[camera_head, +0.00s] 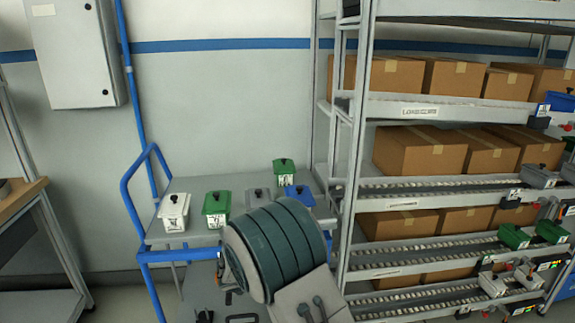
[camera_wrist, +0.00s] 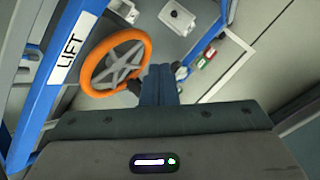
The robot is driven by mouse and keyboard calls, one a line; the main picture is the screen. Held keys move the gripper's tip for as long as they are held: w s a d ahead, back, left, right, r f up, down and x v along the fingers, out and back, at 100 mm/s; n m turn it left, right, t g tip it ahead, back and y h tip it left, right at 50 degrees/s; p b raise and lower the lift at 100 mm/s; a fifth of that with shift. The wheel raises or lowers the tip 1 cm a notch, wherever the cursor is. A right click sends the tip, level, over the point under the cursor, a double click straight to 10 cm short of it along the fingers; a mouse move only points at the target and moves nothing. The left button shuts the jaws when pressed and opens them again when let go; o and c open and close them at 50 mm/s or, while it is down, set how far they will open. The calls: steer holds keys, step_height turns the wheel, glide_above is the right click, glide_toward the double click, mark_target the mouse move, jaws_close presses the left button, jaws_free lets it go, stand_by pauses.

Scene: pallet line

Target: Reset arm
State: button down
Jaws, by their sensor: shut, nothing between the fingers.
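In the wrist view my gripper (camera_wrist: 162,72) shows as two dark blue fingers side by side, shut with nothing between them. An orange handwheel (camera_wrist: 114,62) with grey spokes lies just left of the fingers in the picture; I cannot tell its distance from them. In the head view a large green and grey part of my arm is folded low in the middle, in front of a cart. My gripper cannot be made out in the head view.
The blue-framed cart (camera_head: 190,254) carries white, green, grey and blue lidded bins, including a green bin (camera_head: 216,208). A shelf rack (camera_head: 350,180) with cardboard boxes stands close at right. A blue post labelled LIFT (camera_wrist: 62,75) is left in the wrist view.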

steer(key=s+d+r+m+g+h+p, duration=0.1)
steer(key=s+d+r+m, duration=0.4)
steer(key=d+r+m, duration=0.35)
steer(key=s+d+r+m+g+h+p, duration=0.1)
steer(key=s+d+r+m+p, duration=0.1)
steer(key=s+d+r+m, duration=0.6)
steer(key=s+d+r+m+g+y, duration=0.1)
steer(key=s+d+r+m, duration=0.1)
steer(key=s, duration=0.4)
steer(key=s+d+r+m+g+y+p, duration=0.1)
steer(key=s+d+r+m, duration=0.2)
steer(key=s+d+m, duration=0.1)
steer(key=s+d+r+m+y+p, duration=0.1)
steer(key=s+d+r+m, duration=0.2)
steer(key=s+m, duration=0.2)
steer(key=s, duration=0.2)
steer(key=shift+s+m+g, duration=0.3)
steer(key=shift+m+g, duration=0.05)
steer(key=shift+g, duration=0.05)
steer(key=shift+d, duration=0.15)
